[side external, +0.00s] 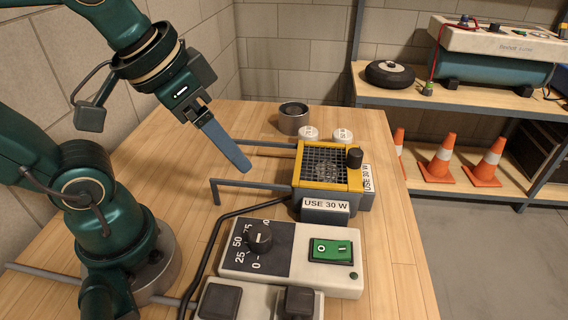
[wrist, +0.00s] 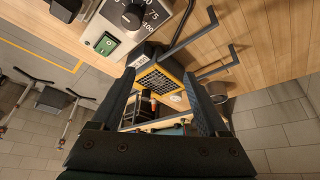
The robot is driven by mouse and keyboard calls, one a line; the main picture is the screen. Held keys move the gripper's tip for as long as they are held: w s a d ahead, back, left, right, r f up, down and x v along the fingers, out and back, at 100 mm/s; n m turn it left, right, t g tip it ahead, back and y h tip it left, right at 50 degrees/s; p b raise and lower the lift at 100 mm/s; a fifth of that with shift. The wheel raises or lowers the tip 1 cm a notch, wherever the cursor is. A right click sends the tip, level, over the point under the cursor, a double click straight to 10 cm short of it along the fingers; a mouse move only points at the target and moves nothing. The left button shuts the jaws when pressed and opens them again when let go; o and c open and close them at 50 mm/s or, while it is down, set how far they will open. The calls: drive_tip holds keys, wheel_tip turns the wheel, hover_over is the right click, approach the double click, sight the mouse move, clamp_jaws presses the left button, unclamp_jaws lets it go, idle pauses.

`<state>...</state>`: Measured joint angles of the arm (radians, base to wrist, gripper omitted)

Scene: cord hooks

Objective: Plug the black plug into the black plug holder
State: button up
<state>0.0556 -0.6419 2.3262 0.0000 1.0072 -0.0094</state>
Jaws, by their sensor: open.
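A pale box at the bottom edge of the side external view carries two dark pieces: a flat dark square (side external: 220,301) on the left and a raised black block (side external: 298,303) on the right. The block looks like the black plug seated in a holder, but the frame cuts it off and I cannot be sure. A black piece (wrist: 65,8) also shows at the top edge of the wrist view. My gripper (side external: 244,166) is open and empty, pointing down above the table, away from these pieces. In the wrist view its two fingers (wrist: 159,76) are apart.
A yellow-framed box with a mesh top (side external: 325,168) stands near my gripper, with grey hooked bars (side external: 240,184) reaching left. A control box (side external: 290,262) has a dial and green switch. A black cord (side external: 215,240) runs past it. A metal cup (side external: 293,119) stands behind.

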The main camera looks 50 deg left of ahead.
drive_tip(key=w+d+m+g, duration=0.3)
drive_tip(key=d+m, duration=0.1)
drive_tip(key=d, duration=0.5)
drive_tip(key=m+g, duration=0.2)
drive_tip(key=m, duration=0.2)
hover_over(299, 298)
drive_tip(key=f, duration=0.4)
drive_tip(key=shift+w+f, duration=0.15)
drive_tip(key=shift+w, duration=0.05)
drive_tip(key=shift+s+d+f, duration=0.1)
drive_tip(key=shift+s, duration=0.15)
drive_tip(key=shift+f, duration=0.1)
drive_tip(key=shift+f, duration=4.4)
